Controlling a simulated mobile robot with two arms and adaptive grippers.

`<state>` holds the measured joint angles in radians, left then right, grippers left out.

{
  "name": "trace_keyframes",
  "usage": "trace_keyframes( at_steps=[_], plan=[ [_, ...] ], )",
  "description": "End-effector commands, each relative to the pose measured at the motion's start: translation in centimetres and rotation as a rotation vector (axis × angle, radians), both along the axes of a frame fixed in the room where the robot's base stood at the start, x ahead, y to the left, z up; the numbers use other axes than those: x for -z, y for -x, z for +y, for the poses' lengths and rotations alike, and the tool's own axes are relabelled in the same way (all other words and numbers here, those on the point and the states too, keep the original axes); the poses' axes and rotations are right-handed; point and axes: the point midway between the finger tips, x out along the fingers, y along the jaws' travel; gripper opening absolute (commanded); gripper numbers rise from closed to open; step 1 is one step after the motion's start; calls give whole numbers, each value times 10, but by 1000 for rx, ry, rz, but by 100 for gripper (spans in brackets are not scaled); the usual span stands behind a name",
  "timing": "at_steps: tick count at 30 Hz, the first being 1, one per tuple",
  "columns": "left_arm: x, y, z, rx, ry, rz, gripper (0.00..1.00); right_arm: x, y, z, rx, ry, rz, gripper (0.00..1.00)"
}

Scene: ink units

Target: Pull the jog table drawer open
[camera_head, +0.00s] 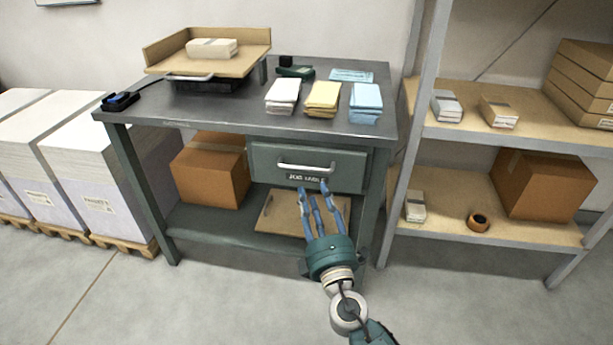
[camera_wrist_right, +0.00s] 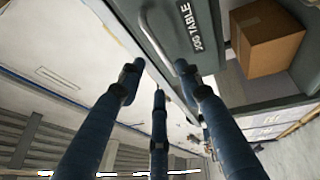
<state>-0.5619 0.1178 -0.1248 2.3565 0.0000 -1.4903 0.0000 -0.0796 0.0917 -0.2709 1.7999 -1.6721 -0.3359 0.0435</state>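The jog table (camera_head: 225,118) is a dark grey-green workbench in the middle of the head view. Its drawer (camera_head: 345,172) sits under the top at the right, with its front flush and a pale bar handle (camera_head: 307,168) above a label. My right gripper (camera_head: 318,195) is in front of and just below the drawer, its blue fingers spread and empty, pointing toward the drawer front. In the right wrist view the handle (camera_wrist_right: 158,45) shows beyond the spread fingers (camera_wrist_right: 158,95); I cannot tell whether any finger touches it. My left gripper is not in view.
White, yellow and blue paper stacks (camera_head: 323,95) lie on the tabletop, beside a wooden tray (camera_head: 215,62). A cardboard box (camera_head: 210,170) and a leaning board (camera_head: 280,213) are on the lower shelf. A shelving rack (camera_head: 500,133) stands close at the right. The floor in front is clear.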

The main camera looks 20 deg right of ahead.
Motion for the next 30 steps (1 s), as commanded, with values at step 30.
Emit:
trace_keyframes(
  at_steps=[30],
  plan=[
    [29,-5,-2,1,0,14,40,-15,-87,-5,1,-3,3,9]
  ],
)
